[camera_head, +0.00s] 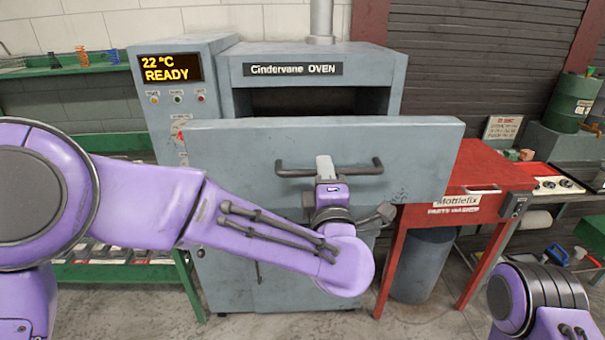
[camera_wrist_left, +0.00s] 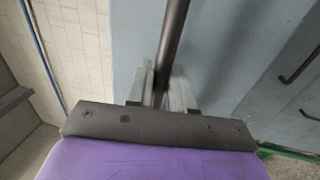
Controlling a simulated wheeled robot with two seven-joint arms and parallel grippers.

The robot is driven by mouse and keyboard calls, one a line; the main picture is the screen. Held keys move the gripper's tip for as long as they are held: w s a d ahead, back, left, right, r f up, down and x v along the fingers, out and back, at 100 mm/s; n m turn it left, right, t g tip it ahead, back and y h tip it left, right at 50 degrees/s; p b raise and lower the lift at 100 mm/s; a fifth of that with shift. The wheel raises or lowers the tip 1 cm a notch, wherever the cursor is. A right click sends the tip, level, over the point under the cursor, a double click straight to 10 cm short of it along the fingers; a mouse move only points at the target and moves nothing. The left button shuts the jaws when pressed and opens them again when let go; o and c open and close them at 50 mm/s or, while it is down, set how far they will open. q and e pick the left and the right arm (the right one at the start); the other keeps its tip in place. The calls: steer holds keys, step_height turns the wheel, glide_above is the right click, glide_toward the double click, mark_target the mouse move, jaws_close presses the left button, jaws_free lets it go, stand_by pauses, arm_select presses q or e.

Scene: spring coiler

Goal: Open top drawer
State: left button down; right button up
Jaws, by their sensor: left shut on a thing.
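The grey oven (camera_head: 225,262) labelled "Cindervane OVEN" has a wide grey top front panel (camera_head: 240,145) with a dark bar handle (camera_head: 368,168). The panel stands out from the oven body, and a dark opening shows above and behind it. My left gripper (camera_head: 325,166) is shut on the middle of the handle. In the left wrist view the handle bar (camera_wrist_left: 173,42) passes between the two fingers of the left gripper (camera_wrist_left: 163,88). The inside behind the panel is mostly hidden. My right gripper is out of view; only part of that arm shows at the lower right.
A red parts washer (camera_head: 490,178) stands close on the right, with a grey bin (camera_head: 425,265) under it. A green shelf unit (camera_head: 110,272) is on the left. A control box with a "22 °C READY" display (camera_head: 167,69) adjoins the oven.

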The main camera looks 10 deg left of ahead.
arm_select(q)
steer(key=shift+v, duration=0.8)
steer(key=shift+r, duration=0.2)
steer(key=c, duration=1.2)
jaws_free()
steer(key=shift+o, duration=0.2)
steer(key=b+v, duration=0.4)
steer(key=v, duration=0.6)
steer(key=shift+s, duration=0.25)
